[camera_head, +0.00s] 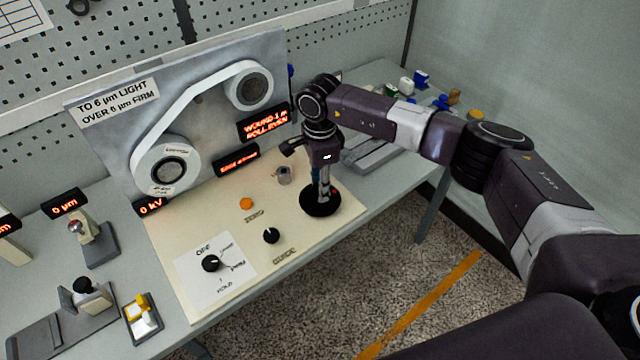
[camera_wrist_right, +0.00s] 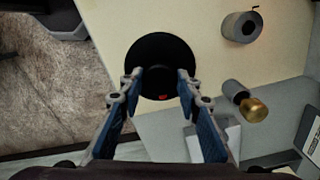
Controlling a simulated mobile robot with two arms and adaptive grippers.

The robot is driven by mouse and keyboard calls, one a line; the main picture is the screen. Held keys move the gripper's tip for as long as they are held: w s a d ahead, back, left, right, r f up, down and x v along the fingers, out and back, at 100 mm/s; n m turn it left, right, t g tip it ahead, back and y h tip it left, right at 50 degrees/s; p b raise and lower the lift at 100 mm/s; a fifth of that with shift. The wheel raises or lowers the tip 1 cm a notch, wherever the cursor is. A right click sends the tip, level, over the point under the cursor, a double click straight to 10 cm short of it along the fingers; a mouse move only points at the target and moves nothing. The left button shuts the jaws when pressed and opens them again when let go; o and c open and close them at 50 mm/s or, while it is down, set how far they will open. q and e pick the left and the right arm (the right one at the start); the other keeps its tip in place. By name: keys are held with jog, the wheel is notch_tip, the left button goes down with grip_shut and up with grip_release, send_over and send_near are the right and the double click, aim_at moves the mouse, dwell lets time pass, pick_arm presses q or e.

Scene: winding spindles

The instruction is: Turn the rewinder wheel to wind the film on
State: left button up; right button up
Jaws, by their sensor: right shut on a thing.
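The rewinder wheel (camera_head: 318,207) is a black disc on the front right of the cream panel. In the right wrist view the wheel (camera_wrist_right: 160,50) lies under my fingertips, with a small red mark on it. My right gripper (camera_head: 323,189) points straight down over the wheel and is shut on it; the exact contact is hard to see. The fingers (camera_wrist_right: 159,80) also show in the right wrist view. The white film (camera_head: 190,105) runs between an upper roll (camera_head: 249,88) and a lower roll (camera_head: 167,170) on the upright board. My left gripper is not in view.
Displays reading "WOUND" and "ROLL EVEN" (camera_head: 265,123) and "0 kV" (camera_head: 152,206) stand by the board. The cream panel (camera_head: 200,235) carries a selector knob (camera_head: 211,263), a black knob (camera_head: 271,236), an orange button (camera_head: 246,204) and a grey cylinder (camera_head: 284,174).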

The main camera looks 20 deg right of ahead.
jog(key=shift+c, duration=0.2)
jog(key=shift+f+m+b, duration=0.1)
jog(key=shift+m+b, duration=0.65)
jog(key=shift+m, duration=0.05)
jog(key=m+b, duration=0.2)
jog(key=m, duration=0.1)
jog(key=m+b, duration=0.4)
jog(key=m, duration=0.2)
jog(key=shift+m, duration=0.3)
jog(key=m+b, duration=0.1)
jog(key=m, duration=0.3)
jog(key=shift+b, duration=0.4)
jog(key=shift+r+m+b, duration=0.2)
jog(key=shift+m+b, duration=0.35)
jog(key=shift+m, duration=1.65)
jog(key=o, duration=1.2)
jog(key=shift+c, duration=0.2)
